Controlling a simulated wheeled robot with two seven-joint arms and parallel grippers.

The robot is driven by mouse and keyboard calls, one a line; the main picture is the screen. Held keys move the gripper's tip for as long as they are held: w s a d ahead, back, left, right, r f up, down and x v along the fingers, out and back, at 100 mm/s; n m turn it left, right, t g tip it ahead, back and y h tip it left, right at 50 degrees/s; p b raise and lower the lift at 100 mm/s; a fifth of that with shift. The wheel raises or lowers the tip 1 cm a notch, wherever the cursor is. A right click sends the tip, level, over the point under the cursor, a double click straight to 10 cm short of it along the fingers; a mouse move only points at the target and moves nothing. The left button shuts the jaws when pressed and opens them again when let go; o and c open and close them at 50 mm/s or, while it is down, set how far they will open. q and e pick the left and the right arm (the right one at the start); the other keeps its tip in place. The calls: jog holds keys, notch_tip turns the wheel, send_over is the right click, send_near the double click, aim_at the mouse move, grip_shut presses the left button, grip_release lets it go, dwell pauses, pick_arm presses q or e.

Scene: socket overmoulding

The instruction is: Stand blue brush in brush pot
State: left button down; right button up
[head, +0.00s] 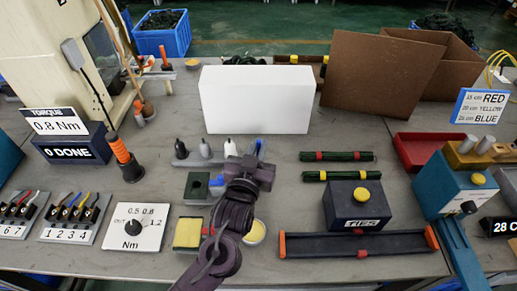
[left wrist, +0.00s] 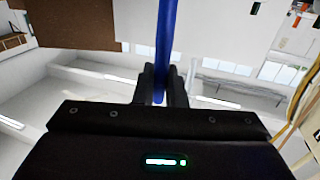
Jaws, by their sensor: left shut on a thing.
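In the head view a short blue piece of the brush (head: 259,147) shows at the gripper; the rest is hidden. I cannot tell surely which thing is the brush pot. A dark green block with a hole (head: 197,187) stands just left of the gripper. My right gripper is not in view.
A white panel (head: 258,98) stands behind the gripper. Small bottles (head: 205,150) stand to its left, a yellow sponge (head: 188,233) in front. Green rolls (head: 337,156) and the TIES box (head: 357,205) lie to the right. An orange-handled tool (head: 122,150) stands at left.

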pick_arm(q)
jog(key=shift+f, duration=0.5)
jog(key=c, duration=1.5)
grip_release()
jog(key=b+v, duration=0.1)
jog(key=v, duration=1.1)
